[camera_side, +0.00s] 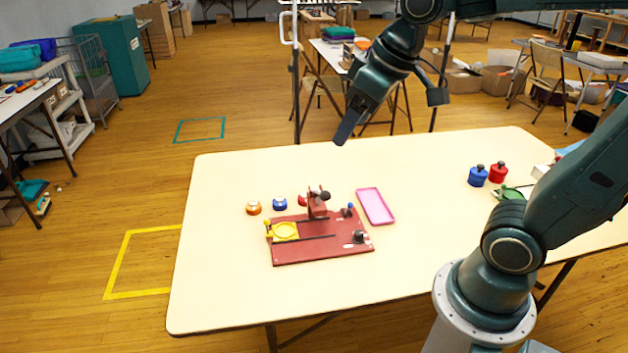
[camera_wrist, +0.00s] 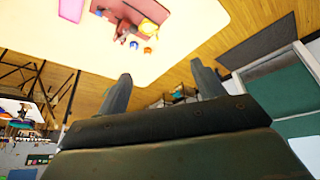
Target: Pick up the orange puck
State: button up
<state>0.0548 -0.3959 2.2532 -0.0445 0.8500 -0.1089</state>
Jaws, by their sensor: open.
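The orange puck (camera_side: 254,208) lies on the cream table, left of a blue puck (camera_side: 280,204) and beyond the left part of a dark red board (camera_side: 322,248). In the wrist view the orange puck (camera_wrist: 148,50) is small, near the table edge, with the blue puck (camera_wrist: 134,44) beside it. My gripper (camera_side: 343,133) is high above the table's far edge, well apart from the puck. In the wrist view its two fingers (camera_wrist: 160,85) stand wide apart with nothing between them.
Blue (camera_side: 478,176) and red (camera_side: 498,172) knobbed items and a green one (camera_side: 507,193) stand at the right. The table's left front is clear.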

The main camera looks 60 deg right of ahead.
jog(key=w+d+f+n, duration=0.1)
jog(key=w+d+f, duration=0.1)
jog(key=w, duration=0.8)
jog(key=n+g+y, duration=0.1)
jog(key=n+g, duration=0.1)
send_over(254, 206)
jog(key=s, duration=0.2)
jog(key=shift+w+d+f, duration=0.1)
jog(key=shift+d+f, duration=0.05)
jog(key=shift+f, duration=5.25)
jog(key=shift+w+d+f, duration=0.1)
jog(key=shift+d+f, duration=0.05)
jog(key=shift+f, duration=5.2)
jog(key=shift+w+d+f, duration=0.1)
jog(key=shift+d+f, duration=0.05)
jog(key=shift+f, duration=5.25)
jog(key=shift+x, duration=2.6)
jog(key=shift+a, duration=0.15)
